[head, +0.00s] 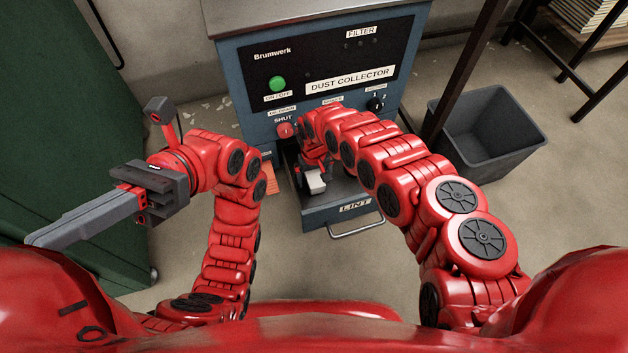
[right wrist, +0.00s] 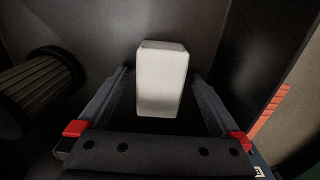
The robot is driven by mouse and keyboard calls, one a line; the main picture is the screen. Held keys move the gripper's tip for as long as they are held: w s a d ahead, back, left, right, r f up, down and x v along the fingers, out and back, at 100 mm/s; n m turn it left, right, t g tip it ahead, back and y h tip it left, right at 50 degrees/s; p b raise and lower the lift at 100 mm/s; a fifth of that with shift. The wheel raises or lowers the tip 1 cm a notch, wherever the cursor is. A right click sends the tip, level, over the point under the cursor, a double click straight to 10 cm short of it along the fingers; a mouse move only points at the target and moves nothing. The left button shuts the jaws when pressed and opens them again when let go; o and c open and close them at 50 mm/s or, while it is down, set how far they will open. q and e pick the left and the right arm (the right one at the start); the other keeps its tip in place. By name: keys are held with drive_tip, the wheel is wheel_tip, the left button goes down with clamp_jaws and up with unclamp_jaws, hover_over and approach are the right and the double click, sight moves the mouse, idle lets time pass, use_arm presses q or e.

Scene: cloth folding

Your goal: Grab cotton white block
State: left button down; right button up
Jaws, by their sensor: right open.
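A white block (right wrist: 162,80) with slightly rounded edges shows in the right wrist view, between the two fingers of my right gripper (right wrist: 160,74). The gripper is open, with a dark gap on each side of the block. In the head view the block (head: 315,182) is a small pale shape inside the open LINT drawer (head: 340,212). My right arm reaches down over the drawer and hides part of it. My left gripper (head: 40,236) is far to the left, away from the drawer, with its fingers pointing left; their gap cannot be made out.
The blue dust collector (head: 240,90) stands behind the drawer, with a green button (head: 277,84) and a red knob (head: 285,131). A dark ribbed cylinder (right wrist: 38,88) lies left of the block. A grey bin (head: 490,140) is at right; a green cabinet (head: 70,130) is at left.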

drive_tip(key=c, duration=1.4)
